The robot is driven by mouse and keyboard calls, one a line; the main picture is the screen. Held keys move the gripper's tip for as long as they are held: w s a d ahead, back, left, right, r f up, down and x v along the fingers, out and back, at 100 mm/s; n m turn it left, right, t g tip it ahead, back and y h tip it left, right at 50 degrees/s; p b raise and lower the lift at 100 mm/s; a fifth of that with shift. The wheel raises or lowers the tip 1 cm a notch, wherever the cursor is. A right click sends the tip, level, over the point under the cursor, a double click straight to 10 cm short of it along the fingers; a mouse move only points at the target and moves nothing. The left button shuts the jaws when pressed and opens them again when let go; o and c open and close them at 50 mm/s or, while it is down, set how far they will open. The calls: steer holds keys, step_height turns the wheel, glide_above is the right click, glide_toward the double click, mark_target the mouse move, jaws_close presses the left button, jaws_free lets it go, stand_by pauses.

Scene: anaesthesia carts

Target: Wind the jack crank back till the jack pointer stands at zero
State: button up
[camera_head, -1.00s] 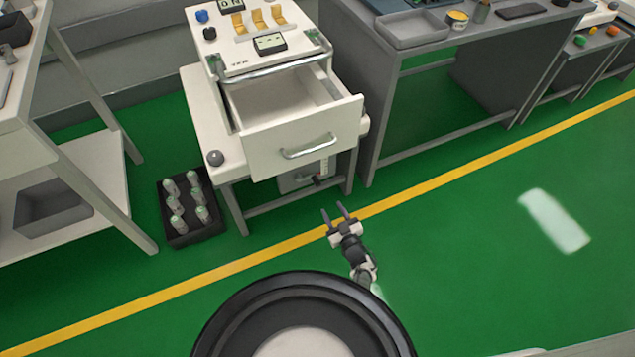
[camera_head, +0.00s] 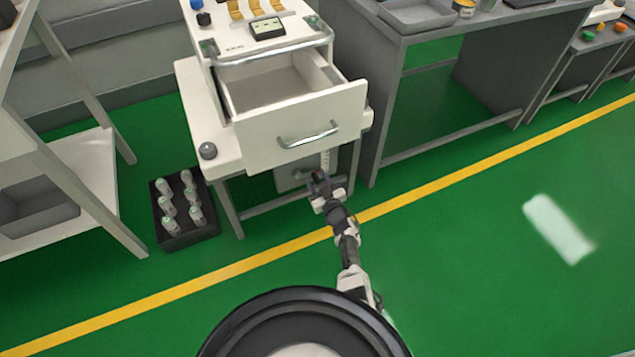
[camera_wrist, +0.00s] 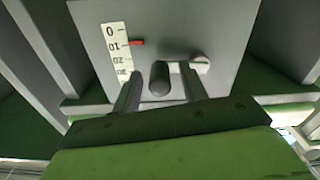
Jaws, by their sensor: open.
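In the wrist view, a white scale (camera_wrist: 118,50) marked 0, 10, 20 and 30 runs down a grey panel (camera_wrist: 180,25). The red jack pointer (camera_wrist: 137,43) stands close to the 10 mark, short of 0. The dark round crank handle (camera_wrist: 159,78) points towards the camera, right of the scale. A pale rounded part (camera_wrist: 201,65), perhaps of the crank, shows behind the right finger. My gripper (camera_wrist: 160,88) is open, with one finger on each side of the handle; contact cannot be told. In the head view, my gripper (camera_head: 318,182) is under the open drawer, hiding most of the crank.
The cart's open drawer (camera_head: 300,130) juts out above my gripper. A black crate (camera_head: 188,238) of several bottles stands on the floor at left. A grey desk (camera_head: 440,140) stands close at right. The green floor in front is clear.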

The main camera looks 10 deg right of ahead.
jaws_close()
steer(key=shift+f+m, duration=0.15)
steer(key=shift+m, duration=0.15)
